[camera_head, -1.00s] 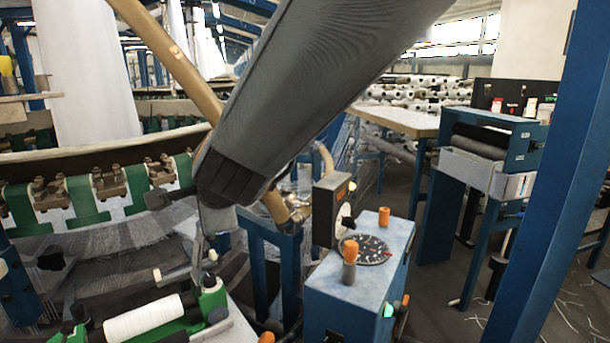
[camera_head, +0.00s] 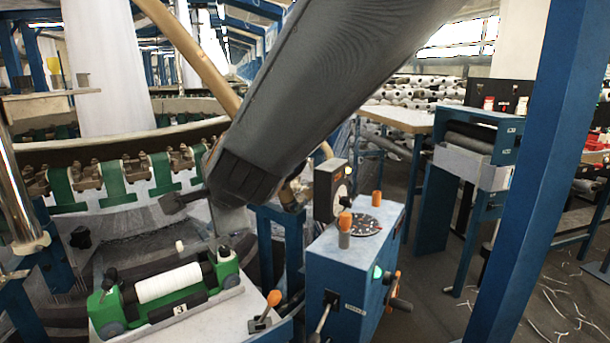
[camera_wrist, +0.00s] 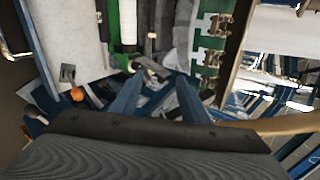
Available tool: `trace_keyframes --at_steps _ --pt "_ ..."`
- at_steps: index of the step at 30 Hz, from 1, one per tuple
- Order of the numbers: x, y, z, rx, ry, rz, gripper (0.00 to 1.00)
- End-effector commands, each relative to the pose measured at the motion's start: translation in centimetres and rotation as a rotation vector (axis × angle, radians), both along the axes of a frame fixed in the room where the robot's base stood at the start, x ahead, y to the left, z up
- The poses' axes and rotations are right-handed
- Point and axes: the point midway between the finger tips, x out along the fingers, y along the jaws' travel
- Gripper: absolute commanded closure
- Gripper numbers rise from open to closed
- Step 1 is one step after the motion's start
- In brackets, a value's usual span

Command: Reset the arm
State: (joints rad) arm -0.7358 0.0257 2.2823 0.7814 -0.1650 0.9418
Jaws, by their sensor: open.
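My dark grey arm crosses the head view from the top right, and my gripper (camera_head: 182,200) is at its lower end, in front of the loom's green straps. In the wrist view, my gripper (camera_wrist: 158,98) shows two fingers spread apart with nothing held between them. The green shuttle (camera_head: 112,310) with its white bobbin (camera_head: 168,282) lies on a pale tray below and left of my gripper, apart from it. The bobbin also shows at the top of the wrist view (camera_wrist: 129,22).
A blue control box (camera_head: 345,265) with orange-knobbed levers and a dial stands right of my arm. A blue post (camera_head: 545,170) rises at the right. The circular loom's curved rim (camera_head: 110,150) spans the left. Bare floor (camera_head: 425,300) lies between box and post.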

Motion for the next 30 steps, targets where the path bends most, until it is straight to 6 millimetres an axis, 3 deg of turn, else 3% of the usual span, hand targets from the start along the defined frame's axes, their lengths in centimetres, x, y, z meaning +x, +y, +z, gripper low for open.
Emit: trace_keyframes --at_steps 8,14,17,20,24,27,30 --pt "0.6 -4.3 -3.2 -0.153 0.009 0.082 0.59" --pt "0.3 -9.3 -6.6 -0.320 0.037 0.187 0.59" --pt "-0.3 -12.9 -8.9 -0.424 0.065 0.263 0.59" --pt "-1.6 -17.8 -11.7 -0.553 0.117 0.371 0.59" --pt "-5.3 -25.7 -15.8 -0.726 0.224 0.565 0.59" --pt "-8.5 -30.5 -17.8 -0.808 0.305 0.703 0.59" --pt "-11.4 -34.1 -19.1 -0.856 0.371 0.817 0.59"
